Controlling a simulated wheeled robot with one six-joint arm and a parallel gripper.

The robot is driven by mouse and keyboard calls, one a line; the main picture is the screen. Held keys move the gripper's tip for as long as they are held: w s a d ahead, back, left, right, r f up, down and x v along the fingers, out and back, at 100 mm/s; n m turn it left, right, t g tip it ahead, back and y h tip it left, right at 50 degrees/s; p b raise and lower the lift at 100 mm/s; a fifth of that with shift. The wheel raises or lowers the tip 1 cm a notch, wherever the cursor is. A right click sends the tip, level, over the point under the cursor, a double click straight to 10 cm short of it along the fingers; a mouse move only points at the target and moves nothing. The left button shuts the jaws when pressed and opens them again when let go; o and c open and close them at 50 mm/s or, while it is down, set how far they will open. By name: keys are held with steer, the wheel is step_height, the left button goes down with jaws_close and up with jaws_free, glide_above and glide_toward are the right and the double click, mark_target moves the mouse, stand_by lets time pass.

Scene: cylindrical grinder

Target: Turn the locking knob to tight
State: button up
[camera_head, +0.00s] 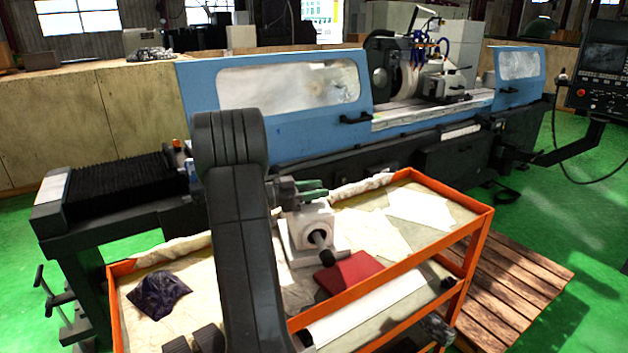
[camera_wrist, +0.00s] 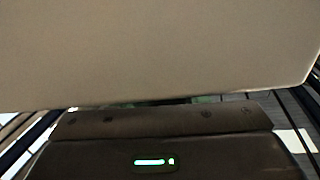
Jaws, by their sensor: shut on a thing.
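A white block-shaped fixture (camera_head: 308,226) stands on the orange cart's top, with a dark round opening and a shaft ending in a black handle (camera_head: 327,258) on its front. My gripper (camera_head: 318,189), with green fingers, is at the top of this fixture, reaching in from the left behind my arm. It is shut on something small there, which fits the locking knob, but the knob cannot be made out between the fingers. In the wrist view a plain beige surface (camera_wrist: 160,50) fills the upper half, very close. The fingertips and the knob's angle are hidden there.
The orange cart (camera_head: 400,318) also bears a red block (camera_head: 350,271), a dark cloth (camera_head: 158,294) and pale sheets (camera_head: 420,208). The blue grinder (camera_head: 290,120) stands behind it. A wooden pallet (camera_head: 515,283) lies at the right; green floor is clear beyond.

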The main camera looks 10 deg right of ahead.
steer(key=m+g+p, duration=0.1)
steer(key=m+g, duration=0.1)
steer(key=g, duration=0.1)
steer(key=m+g, duration=0.2)
steer(key=g, duration=0.1)
steer(key=s+m+g+y+p, duration=0.1)
steer(key=m+g, duration=0.1)
steer(key=g, duration=0.1)
steer(key=shift+g+p, duration=0.3)
steer(key=shift+p, duration=0.05)
steer(key=shift+a+m, duration=0.1)
steer(key=shift+m, duration=0.2)
steer(key=o, duration=1)
